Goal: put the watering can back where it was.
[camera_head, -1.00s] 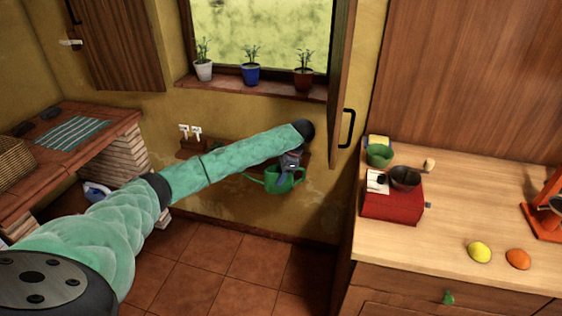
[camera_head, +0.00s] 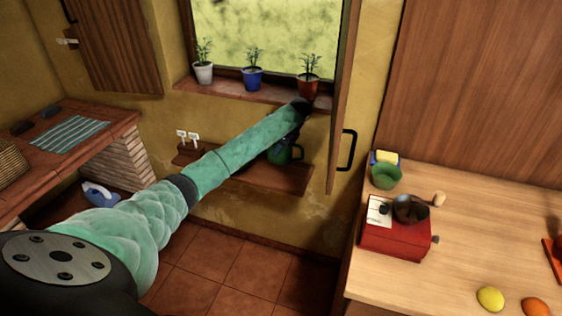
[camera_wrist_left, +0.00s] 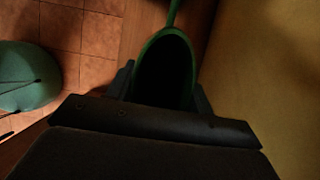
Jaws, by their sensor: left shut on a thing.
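The green watering can (camera_head: 288,154) is over the right part of the brown wall shelf (camera_head: 262,180), below the window. My arm partly hides it, and I cannot tell whether its base touches the shelf. My left gripper (camera_head: 284,143) is shut on the watering can. In the left wrist view, the can's dark open mouth and green rim (camera_wrist_left: 168,36) sit between the fingers of the gripper (camera_wrist_left: 160,88), with a thin green spout or bar running up from it. My right gripper is out of view.
Potted plants (camera_head: 252,77) stand on the windowsill just above the shelf. The open window shutter (camera_head: 341,100) hangs close to the right of my gripper. White taps or hooks (camera_head: 187,136) are at the shelf's left end. A wooden counter (camera_head: 465,225) stands at right.

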